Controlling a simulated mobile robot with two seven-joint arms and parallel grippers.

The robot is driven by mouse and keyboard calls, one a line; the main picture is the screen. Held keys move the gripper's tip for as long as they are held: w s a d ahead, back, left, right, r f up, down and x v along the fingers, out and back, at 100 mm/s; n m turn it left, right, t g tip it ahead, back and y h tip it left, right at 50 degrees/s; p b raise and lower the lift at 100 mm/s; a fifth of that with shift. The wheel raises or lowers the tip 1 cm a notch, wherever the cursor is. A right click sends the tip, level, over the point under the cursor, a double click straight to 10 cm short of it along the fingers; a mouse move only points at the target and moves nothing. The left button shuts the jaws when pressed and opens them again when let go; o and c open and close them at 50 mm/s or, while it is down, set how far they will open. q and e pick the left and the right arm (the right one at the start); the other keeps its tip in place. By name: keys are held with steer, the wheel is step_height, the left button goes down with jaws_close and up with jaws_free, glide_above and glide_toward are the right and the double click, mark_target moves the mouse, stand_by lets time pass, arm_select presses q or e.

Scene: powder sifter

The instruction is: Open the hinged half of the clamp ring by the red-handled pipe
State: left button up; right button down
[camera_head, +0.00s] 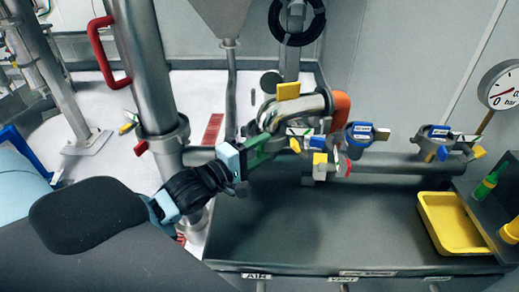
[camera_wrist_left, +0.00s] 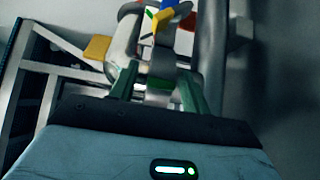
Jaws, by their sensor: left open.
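The thick steel pipe (camera_head: 152,75) with the red handle (camera_head: 101,50) stands left of centre in the head view. My left gripper (camera_head: 277,143), with green fingers, is to the right of this pipe, at a curved silver fitting (camera_head: 312,103) with a yellow tab (camera_head: 288,90). In the left wrist view the open fingers (camera_wrist_left: 160,84) stand on either side of a silver part (camera_wrist_left: 160,68). I cannot tell contact, or which silver part is the hinged half. My right gripper is not in view.
Blue-and-yellow valves (camera_head: 360,135) line the pipe to the right of the gripper, with an orange end piece (camera_head: 341,106) close by. A yellow tray (camera_head: 450,225) and a pressure gauge (camera_head: 500,88) are at the right. The dark bench top (camera_head: 330,235) is clear in front.

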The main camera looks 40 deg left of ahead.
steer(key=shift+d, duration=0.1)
arm_select(q)
steer(key=c, duration=0.6)
steer(key=shift+w+r, duration=0.1)
jaws_close()
steer(key=shift+r, duration=0.1)
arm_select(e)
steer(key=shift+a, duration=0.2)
